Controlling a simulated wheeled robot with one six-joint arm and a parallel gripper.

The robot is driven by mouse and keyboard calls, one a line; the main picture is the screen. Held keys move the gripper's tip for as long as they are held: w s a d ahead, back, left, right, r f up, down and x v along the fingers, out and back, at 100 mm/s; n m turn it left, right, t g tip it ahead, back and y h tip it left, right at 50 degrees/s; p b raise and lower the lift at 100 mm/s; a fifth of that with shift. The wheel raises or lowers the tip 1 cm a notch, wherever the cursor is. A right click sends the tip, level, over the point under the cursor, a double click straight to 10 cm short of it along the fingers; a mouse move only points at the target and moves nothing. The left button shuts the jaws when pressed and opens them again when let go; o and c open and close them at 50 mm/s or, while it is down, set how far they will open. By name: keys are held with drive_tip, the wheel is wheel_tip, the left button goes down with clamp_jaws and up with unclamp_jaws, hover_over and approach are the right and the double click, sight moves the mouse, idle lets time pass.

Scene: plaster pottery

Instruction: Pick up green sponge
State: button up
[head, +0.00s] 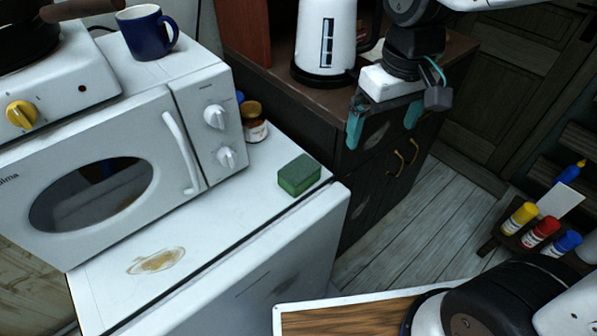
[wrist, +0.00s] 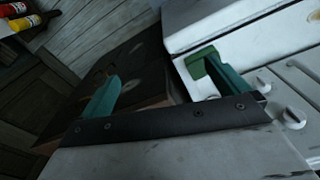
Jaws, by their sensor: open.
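The green sponge (head: 299,175) lies on the white appliance top (head: 228,215), near its right edge. In the wrist view the sponge (wrist: 196,68) shows partly, behind the right-hand finger. My gripper (head: 383,122) has teal fingers spread wide with nothing between them. It hangs in front of the dark cabinet, up and to the right of the sponge, apart from it. In the wrist view my gripper (wrist: 163,85) is also open.
A white microwave (head: 120,150) stands left of the sponge, with a small jar (head: 254,125) beside it. A white kettle (head: 325,40) stands on the dark cabinet (head: 375,165). A blue mug (head: 146,32) is on the microwave. The appliance top around the sponge is mostly clear.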

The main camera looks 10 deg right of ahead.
drive_tip(key=w+a+f+n, duration=0.2)
drive_tip(key=w+a+f, duration=0.3)
drive_tip(key=a, duration=0.2)
drive_tip(key=n, duration=0.2)
hover_over(299, 168)
drive_tip(key=shift+g, duration=0.3)
drive_tip(key=f, duration=0.5)
drive_tip(key=shift+s+d+f, duration=0.1)
drive_tip(key=shift+d+f, duration=0.1)
drive_tip(key=shift+f, duration=0.05)
wheel_tip(299, 168, down, 7)
drive_tip(key=shift+a+f, duration=0.1)
drive_tip(key=shift+a, duration=0.05)
drive_tip(key=shift+f, duration=0.4)
drive_tip(key=c, duration=0.9)
